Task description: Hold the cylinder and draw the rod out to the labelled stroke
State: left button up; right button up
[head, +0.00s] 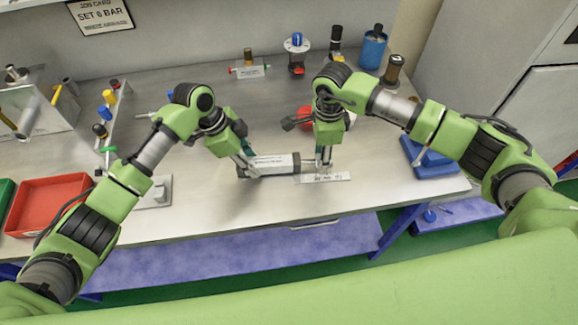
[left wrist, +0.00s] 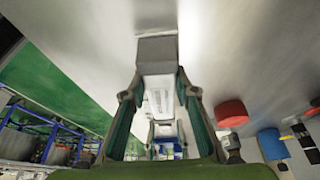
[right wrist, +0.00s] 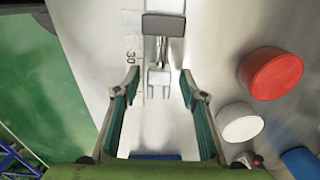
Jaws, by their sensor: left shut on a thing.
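The silver cylinder (head: 275,163) lies on the bench, with a grey end cap (left wrist: 157,48) in the left wrist view. My left gripper (head: 250,166) is shut on the cylinder body, a finger on each side. In the right wrist view a short length of bare rod (right wrist: 161,50) comes out of the dark end cap (right wrist: 164,25) and ends in a forked clevis (right wrist: 158,80). My right gripper (right wrist: 158,82) is open, its fingertips on either side of the clevis with gaps. A pale scale strip (head: 323,178) marked 30 lies beside the rod.
A red round part (right wrist: 270,72) and a white round part (right wrist: 240,122) stand near my right gripper. A red tray (head: 48,203) is at the left, a blue tray (head: 430,160) at the right. Several fittings line the back. The bench front edge is close to the cylinder.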

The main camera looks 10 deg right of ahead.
pick_arm(q)
jog(key=shift+f, duration=0.1)
pick_arm(e)
jog(key=shift+a, duration=0.1)
jog(key=shift+r, duration=3)
notch_tip(320, 180, up, 12)
pick_arm(q)
jog(key=o, duration=1.1)
